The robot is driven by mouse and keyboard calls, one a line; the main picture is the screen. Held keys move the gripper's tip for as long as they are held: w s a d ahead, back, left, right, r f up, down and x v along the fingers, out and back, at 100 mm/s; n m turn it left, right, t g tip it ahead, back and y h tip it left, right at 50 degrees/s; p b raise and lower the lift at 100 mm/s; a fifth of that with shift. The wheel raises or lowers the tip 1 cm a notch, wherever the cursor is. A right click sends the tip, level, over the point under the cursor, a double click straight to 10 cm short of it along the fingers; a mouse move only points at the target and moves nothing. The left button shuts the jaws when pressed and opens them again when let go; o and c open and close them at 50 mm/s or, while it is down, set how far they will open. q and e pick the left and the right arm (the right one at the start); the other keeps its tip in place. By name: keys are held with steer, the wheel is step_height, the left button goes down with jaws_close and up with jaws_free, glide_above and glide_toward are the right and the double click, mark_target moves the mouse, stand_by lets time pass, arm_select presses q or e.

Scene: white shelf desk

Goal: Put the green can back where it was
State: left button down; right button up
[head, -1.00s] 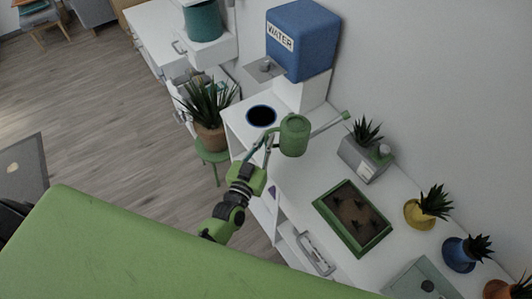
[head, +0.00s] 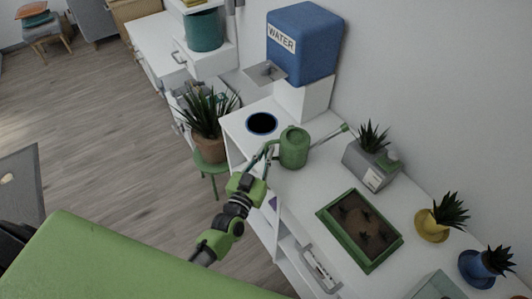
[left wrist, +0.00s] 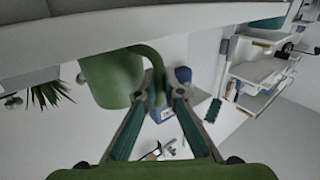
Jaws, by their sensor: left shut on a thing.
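The green can (head: 294,150) is a watering can with a long spout pointing to the right. It is at the white desk top (head: 258,146), right of the dark round opening and left of the soil planter. I cannot tell whether its base touches the desk. My left gripper (head: 270,150) is shut on the can's handle from the left side. In the left wrist view, the can's body (left wrist: 112,80) is at upper left and its curved handle (left wrist: 156,68) runs between the fingertips (left wrist: 164,92). My right gripper is not in view.
A blue water tank (head: 305,45) stands behind the can, with a grey tap tray (head: 266,74). A blue-rimmed opening (head: 262,124) is left of the can. A grey plant pot (head: 368,168), a green soil planter (head: 334,231) and yellow and blue pots stand to the right.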

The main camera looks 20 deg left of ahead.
arm_select(q)
steer(key=shift+f, duration=0.15)
steer(key=c, duration=2.2)
jaws_free()
steer(key=shift+o, duration=0.2)
steer(key=shift+r, duration=0.25)
steer(key=s+b, duration=0.1)
steer(key=s, duration=1.1)
steer(key=shift+a+f, duration=0.15)
steer(key=shift+a, duration=0.25)
steer(key=shift+f, duration=0.1)
